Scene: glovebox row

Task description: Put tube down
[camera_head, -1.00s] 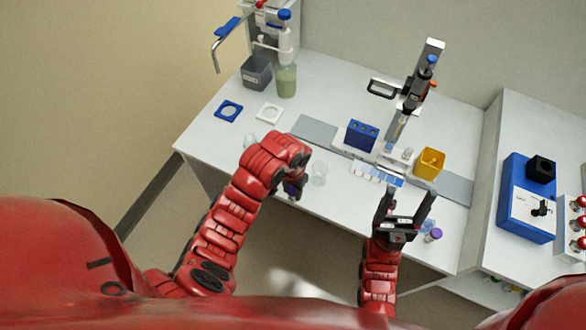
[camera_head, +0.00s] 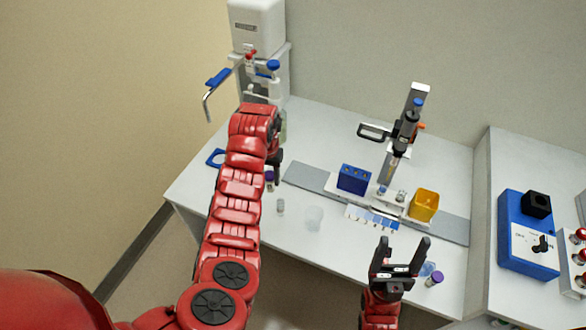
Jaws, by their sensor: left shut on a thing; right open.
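My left gripper (camera_head: 274,172) is over the left part of the white bench, partly hidden by its own arm. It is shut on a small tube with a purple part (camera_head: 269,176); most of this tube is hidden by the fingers. I cannot tell whether the tube touches the bench. My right gripper (camera_head: 400,252) is open and empty at the front right of the bench. Another purple-capped tube (camera_head: 434,279) is to its right, near the front edge.
A small clear vial (camera_head: 280,207) and a clear cup (camera_head: 314,218) stand near the front edge. A blue rack (camera_head: 353,179), a syringe stand (camera_head: 402,140) and a yellow container (camera_head: 424,205) are at the middle right. A blue ring (camera_head: 213,158) lies at the left.

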